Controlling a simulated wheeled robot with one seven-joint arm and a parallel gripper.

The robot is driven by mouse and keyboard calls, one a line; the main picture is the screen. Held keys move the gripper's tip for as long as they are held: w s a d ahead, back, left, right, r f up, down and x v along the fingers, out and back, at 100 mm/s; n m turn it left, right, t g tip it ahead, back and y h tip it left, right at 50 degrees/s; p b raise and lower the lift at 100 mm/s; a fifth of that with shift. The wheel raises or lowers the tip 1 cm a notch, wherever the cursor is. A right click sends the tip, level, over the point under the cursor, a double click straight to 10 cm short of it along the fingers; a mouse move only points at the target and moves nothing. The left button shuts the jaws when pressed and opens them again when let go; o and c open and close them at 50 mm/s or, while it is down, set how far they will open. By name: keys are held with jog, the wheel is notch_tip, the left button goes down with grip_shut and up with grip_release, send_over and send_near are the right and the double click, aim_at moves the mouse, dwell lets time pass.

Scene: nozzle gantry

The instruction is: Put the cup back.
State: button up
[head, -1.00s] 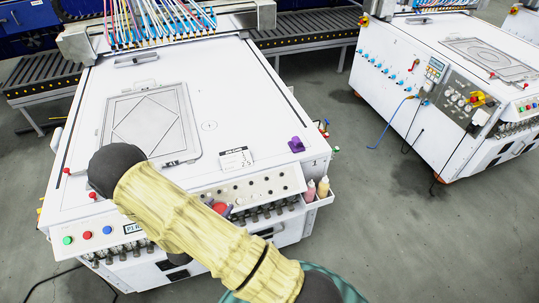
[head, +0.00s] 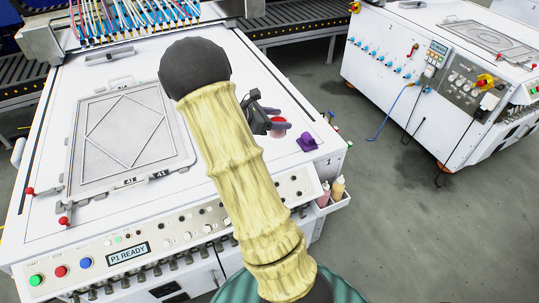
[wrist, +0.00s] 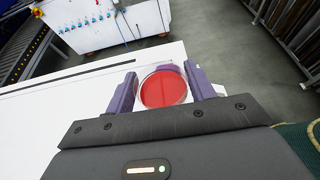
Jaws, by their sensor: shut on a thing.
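The cup (wrist: 163,89) is round and clear-rimmed, with red contents, and sits between the two purple fingers of my gripper (wrist: 164,93) in the wrist view. My gripper is shut on it. In the head view the cup (head: 278,125) shows as a small red patch at the purple fingers (head: 279,126), over the right front part of the white machine top (head: 225,50). Just right of it a small purple holder (head: 307,143) stands near the machine's right front corner. I cannot tell how high the cup is above the top.
A metal frame with a diamond outline (head: 125,130) lies on the machine top to the left. Bottles (head: 337,188) stand in a side tray (head: 331,204) at the right front. A button panel (head: 150,240) runs along the front. A second machine (head: 420,70) stands beyond an open floor.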

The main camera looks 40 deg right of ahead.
aim_at(270, 133)
jog(key=shift+d+r, duration=0.1)
jog(key=shift+d, duration=0.1)
jog(key=shift+w, duration=0.2)
jog(key=shift+s+a, duration=0.2)
jog(key=shift+s, duration=0.05)
jog(key=shift+s+f, duration=0.1)
jog(key=shift+f, duration=0.1)
notch_tip(270, 133, down, 6)
jog(key=shift+r, duration=0.1)
jog(key=shift+f, duration=1.9)
jog(key=shift+f, duration=0.1)
jog(key=o, duration=1.2)
jog(key=shift+c, duration=0.2)
